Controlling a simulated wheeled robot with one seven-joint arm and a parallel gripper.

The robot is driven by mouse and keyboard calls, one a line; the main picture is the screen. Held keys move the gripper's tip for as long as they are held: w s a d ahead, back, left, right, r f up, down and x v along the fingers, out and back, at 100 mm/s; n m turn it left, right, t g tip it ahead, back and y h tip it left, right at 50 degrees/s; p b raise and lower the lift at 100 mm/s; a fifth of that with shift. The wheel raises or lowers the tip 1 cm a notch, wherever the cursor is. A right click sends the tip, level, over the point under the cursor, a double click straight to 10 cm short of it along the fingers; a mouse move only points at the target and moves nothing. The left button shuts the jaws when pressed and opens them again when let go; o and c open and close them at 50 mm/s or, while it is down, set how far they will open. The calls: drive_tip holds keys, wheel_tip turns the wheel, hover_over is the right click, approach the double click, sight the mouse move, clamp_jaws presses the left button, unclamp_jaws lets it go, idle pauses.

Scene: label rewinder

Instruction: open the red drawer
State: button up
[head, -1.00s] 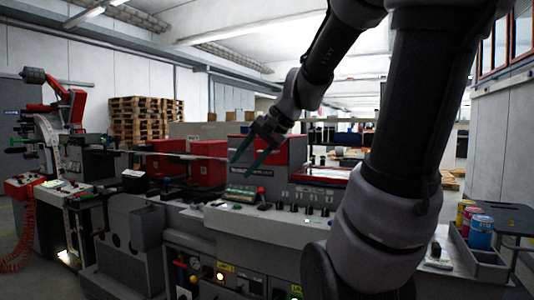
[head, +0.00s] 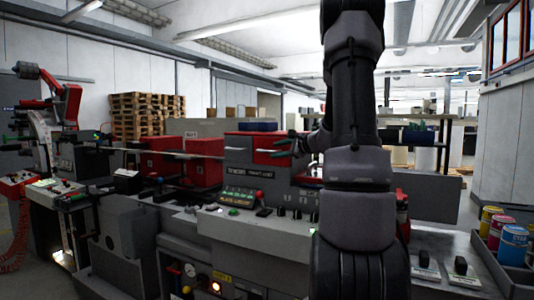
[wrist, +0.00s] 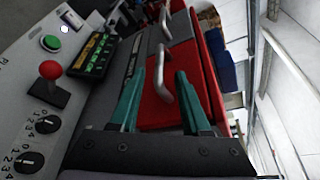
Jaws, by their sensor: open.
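The red drawer front (wrist: 158,113) fills the middle of the wrist view, with a grey bar handle (wrist: 160,77) on it. My gripper (wrist: 159,72) is open, its two teal fingers on either side of the handle in that picture. I cannot tell whether they touch it or how far off it is. In the head view my gripper (head: 279,147) is in front of the red face (head: 270,157) on the grey machine, and my arm hides part of that area.
A second grey handle (wrist: 165,22) stands beyond the first. A red knob (wrist: 50,70), a green button (wrist: 51,43) and dials (wrist: 28,161) line the machine's panel. Paint cans (head: 513,244) stand at the right. Red boxes (head: 205,147) are left of my gripper.

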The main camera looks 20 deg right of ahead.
sight(271, 151)
drive_tip(key=x, duration=0.6)
drive_tip(key=shift+a, duration=0.1)
clamp_jaws()
idle(1.2)
